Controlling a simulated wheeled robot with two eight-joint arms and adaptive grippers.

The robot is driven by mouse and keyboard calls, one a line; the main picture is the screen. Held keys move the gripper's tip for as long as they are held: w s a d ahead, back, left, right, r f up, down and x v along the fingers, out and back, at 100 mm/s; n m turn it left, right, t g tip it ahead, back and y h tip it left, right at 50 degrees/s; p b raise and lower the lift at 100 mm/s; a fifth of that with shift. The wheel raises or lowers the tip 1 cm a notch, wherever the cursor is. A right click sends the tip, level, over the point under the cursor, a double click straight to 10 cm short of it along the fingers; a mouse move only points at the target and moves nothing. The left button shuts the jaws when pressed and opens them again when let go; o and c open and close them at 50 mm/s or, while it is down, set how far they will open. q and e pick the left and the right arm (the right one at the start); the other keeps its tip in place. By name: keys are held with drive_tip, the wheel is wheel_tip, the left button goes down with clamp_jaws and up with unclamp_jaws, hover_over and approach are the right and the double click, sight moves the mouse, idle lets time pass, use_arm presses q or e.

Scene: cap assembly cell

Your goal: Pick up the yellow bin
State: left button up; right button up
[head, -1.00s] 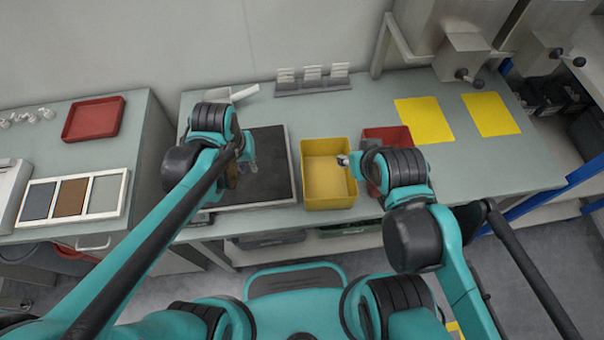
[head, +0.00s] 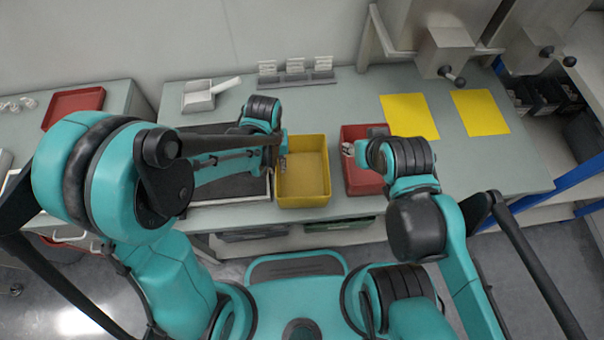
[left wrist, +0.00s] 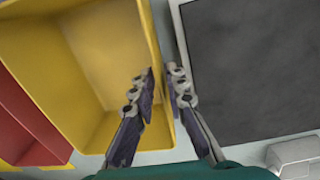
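The yellow bin (head: 303,200) stands on the bench, upright and empty, between the dark mat and the red bin. My left gripper (head: 281,156) is at the bin's left wall. In the left wrist view, the fingers of my left gripper (left wrist: 161,75) straddle the wall of the yellow bin (left wrist: 95,60), one inside and one outside. They are partly open, with a narrow gap showing beside the wall. My right gripper (head: 348,150) is over the red bin, apart from the yellow bin. Its fingers are too small to read.
The red bin (head: 362,180) stands just right of the yellow bin. A dark mat in a pale frame (head: 235,201) lies to its left; it also shows in the left wrist view (left wrist: 250,70). A grey dustpan-like tray (head: 198,96) and a rack (head: 296,78) are behind. Yellow sheets (head: 408,115) lie right.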

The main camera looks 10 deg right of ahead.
use_arm(q)
wheel_tip(320, 180, down, 5)
drive_tip(key=shift+r+b, duration=0.15)
drive_tip(key=shift+b, duration=0.95)
drive_tip(key=shift+r, duration=0.1)
clamp_jaws()
